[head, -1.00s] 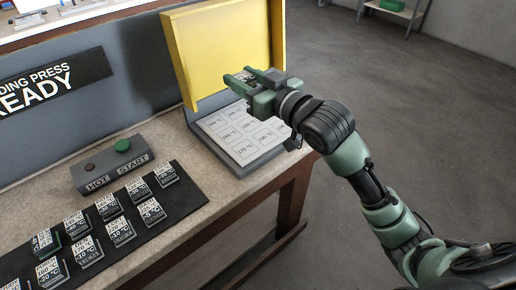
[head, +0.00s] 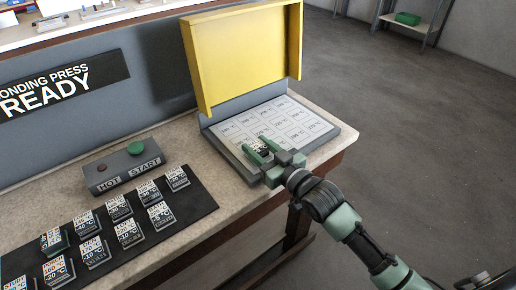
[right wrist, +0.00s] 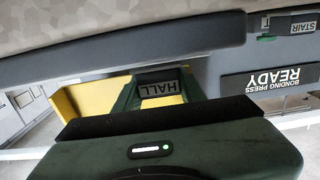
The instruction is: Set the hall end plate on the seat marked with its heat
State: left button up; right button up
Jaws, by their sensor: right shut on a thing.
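My right gripper (head: 256,145) is shut on the hall end plate (head: 264,151), low over the near left part of the press bed. In the right wrist view the plate (right wrist: 160,88) shows a dark face with the word HALL upside down between the green fingers. The heat mark on the plate cannot be read. The bed (head: 323,140) is a grey tray with a pale grid of seats, each marked in °C; most marks are too small to read. My gripper hides some near seats. Whether the plate touches the bed cannot be told. My left gripper is out of view.
A yellow guard (head: 245,55) stands raised behind the bed. A grey control box (head: 123,168) with a green button and HOT and START labels is to the left. A black mat (head: 200,205) holds several similar marked blocks. The press sign (head: 60,85) reads READY.

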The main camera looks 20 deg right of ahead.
jog(key=shift+f, duration=0.25)
jog(key=shift+f, duration=0.15)
jog(key=o, duration=1.3)
jog(key=shift+o, duration=0.2)
jog(key=shift+s+r, duration=0.1)
jog(key=shift+r, duration=0.1)
jog(key=b+v, duration=0.1)
jog(key=v, duration=1)
jog(key=shift+s+d, duration=0.15)
jog(key=shift+s, duration=0.25)
